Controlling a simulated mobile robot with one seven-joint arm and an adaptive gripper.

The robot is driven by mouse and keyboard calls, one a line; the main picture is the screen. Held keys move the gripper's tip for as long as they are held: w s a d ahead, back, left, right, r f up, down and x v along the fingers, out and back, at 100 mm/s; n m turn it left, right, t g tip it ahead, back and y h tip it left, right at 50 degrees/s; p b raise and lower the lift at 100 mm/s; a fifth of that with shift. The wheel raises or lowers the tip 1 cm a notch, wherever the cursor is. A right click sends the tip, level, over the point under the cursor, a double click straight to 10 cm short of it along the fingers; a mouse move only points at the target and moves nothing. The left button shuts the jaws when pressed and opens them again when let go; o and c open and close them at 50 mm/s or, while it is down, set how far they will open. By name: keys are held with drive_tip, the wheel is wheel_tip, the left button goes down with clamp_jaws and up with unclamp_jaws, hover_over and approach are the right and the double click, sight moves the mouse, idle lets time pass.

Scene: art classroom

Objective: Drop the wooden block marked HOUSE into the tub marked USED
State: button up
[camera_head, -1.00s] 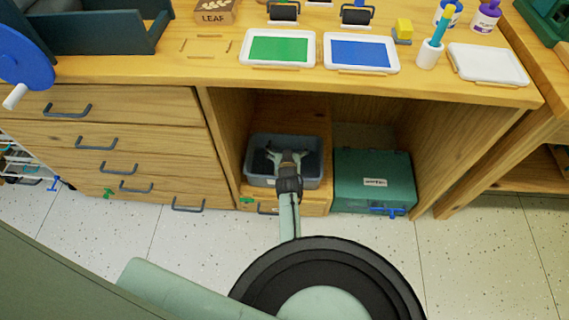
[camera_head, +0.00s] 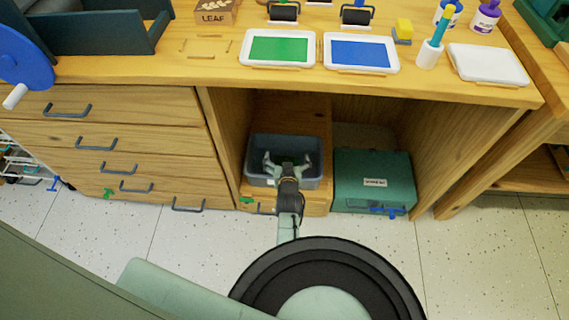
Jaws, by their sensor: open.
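A grey tub (camera_head: 256,181) sits on a low wooden shelf in the open bay under the counter. No marking on it can be read from here. My gripper (camera_head: 287,159) is over the tub's opening with its fingers spread apart and nothing between them. My wrist covers part of the tub's front rim. The inside of the tub is dark, and I cannot make out any block in it. No block marked HOUSE shows.
A teal box (camera_head: 374,160) with a small label stands right of the tub. The counter edge (camera_head: 300,81) overhangs the bay. Green (camera_head: 278,49) and blue (camera_head: 361,55) trays lie on top. Drawers (camera_head: 110,145) with protruding handles are at left. The floor in front has free room.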

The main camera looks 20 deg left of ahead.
drive_tip(key=shift+r+p, duration=1.8)
drive_tip(key=shift+r, duration=0.25)
drive_tip(key=shift+s+d, duration=0.1)
drive_tip(key=shift+s, duration=0.05)
idle(0.4)
